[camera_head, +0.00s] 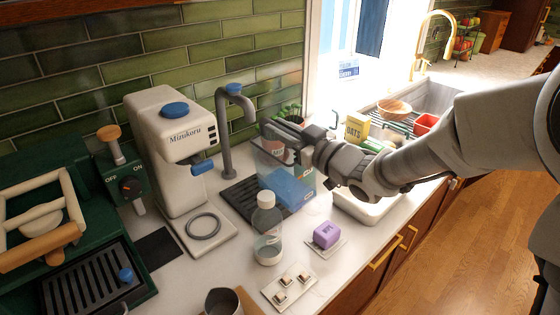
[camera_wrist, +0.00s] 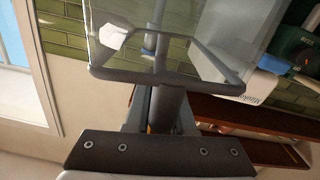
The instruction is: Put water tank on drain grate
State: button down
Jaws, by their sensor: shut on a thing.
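The water tank (camera_head: 270,163) is a clear, see-through box in the head view. My gripper (camera_head: 287,134) is shut on it near its top, partly hidden by my wrist. In the wrist view the tank (camera_wrist: 165,72) fills the upper middle, with clear walls and a grey rim, beyond the dark gripper. The drain grate (camera_head: 238,198) is a black slatted plate on the counter below a grey tap. The tank overlaps the grate's right side in the head view. I cannot tell whether the tank touches it. A blue block (camera_head: 291,187) shows at or behind the tank's lower part.
A grey curved tap (camera_head: 223,130) stands just left of the tank. A white Mizukoru machine (camera_head: 172,150) is further left. A sink (camera_head: 432,95) is at back right.

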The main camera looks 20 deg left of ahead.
jog(key=b, duration=0.6)
send_near(262, 146)
jog(key=shift+w+a+r, duration=0.25)
jog(key=shift+a, duration=0.25)
jog(key=shift+w+a+r, duration=0.3)
jog(key=shift+a, duration=0.2)
jog(key=shift+w+a+r, duration=0.25)
jog(key=shift+a, duration=0.2)
jog(key=shift+w+a+f+b, duration=0.15)
jog(key=shift+w+a+f, duration=0.15)
jog(key=shift+a, duration=0.3)
jog(key=shift+w+a+f+b, duration=0.1)
jog(key=shift+w+a+f, duration=0.25)
jog(key=shift+a, duration=0.3)
jog(key=shift+w+a+f+b, duration=0.15)
jog(key=shift+w+a+f, duration=0.15)
jog(key=shift+a, duration=0.3)
jog(key=shift+p+x, duration=0.35)
jog(key=shift+x, duration=2.5)
jog(key=shift+f+b, duration=1.3)
jog(key=shift+f, duration=0.05)
jog(key=shift+s+a+b, duration=0.3)
jog(key=shift+s+b, duration=0.05)
jog(key=shift+s, duration=0.15)
jog(key=shift+s+a+b, duration=0.3)
jog(key=shift+s, duration=0.2)
jog(key=shift+f, duration=0.2)
